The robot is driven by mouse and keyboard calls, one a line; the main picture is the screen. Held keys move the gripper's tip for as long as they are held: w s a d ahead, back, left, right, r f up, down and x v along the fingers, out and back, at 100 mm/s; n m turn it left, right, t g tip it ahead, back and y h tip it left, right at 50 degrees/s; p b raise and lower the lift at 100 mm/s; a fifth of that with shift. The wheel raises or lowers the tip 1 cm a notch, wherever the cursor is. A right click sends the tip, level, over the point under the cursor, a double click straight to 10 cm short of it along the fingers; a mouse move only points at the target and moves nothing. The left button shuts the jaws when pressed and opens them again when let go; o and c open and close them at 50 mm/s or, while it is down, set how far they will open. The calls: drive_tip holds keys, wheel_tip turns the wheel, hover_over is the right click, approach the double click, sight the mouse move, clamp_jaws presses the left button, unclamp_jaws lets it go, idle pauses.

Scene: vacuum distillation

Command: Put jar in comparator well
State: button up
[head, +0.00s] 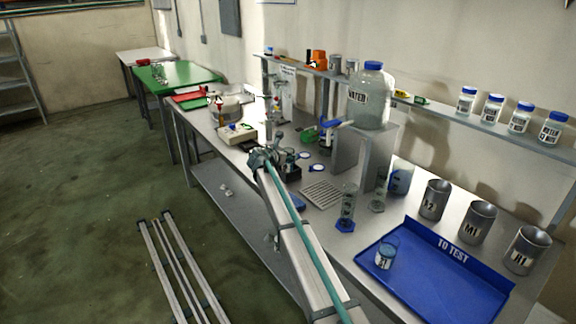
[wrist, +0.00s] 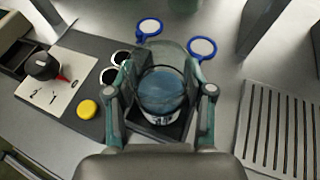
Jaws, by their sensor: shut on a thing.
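My gripper (wrist: 163,98) is shut on a clear glass jar (wrist: 162,90) with bluish liquid and a label low on its side, in the wrist view. The jar is over a dark square block (wrist: 178,132), which looks like part of the comparator; its underside is hidden, so I cannot tell whether it is seated or held above. Two round white-rimmed openings (wrist: 116,68) are left of the jar. In the head view my gripper (head: 262,160) is at the dark comparator (head: 290,173), and the jar is hard to make out.
Two blue-rimmed discs (wrist: 201,47) lie behind the jar. A controller with a black knob (wrist: 43,66) and a yellow button is left; a slotted grey plate (wrist: 280,130) is right. A blue TO TEST tray (head: 440,278) holds another labelled jar (head: 385,257). Metal cups (head: 477,222) stand behind it.

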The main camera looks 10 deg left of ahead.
drive_tip(key=shift+f+b, duration=0.35)
drive_tip(key=shift+f, duration=0.55)
drive_tip(key=shift+f, duration=0.15)
drive_tip(key=o, duration=1.3)
drive_tip(key=shift+s, duration=0.1)
drive_tip(key=shift+r, duration=0.2)
drive_tip(key=b+v, duration=0.2)
drive_tip(key=v, duration=1)
drive_tip(key=shift+f, duration=0.1)
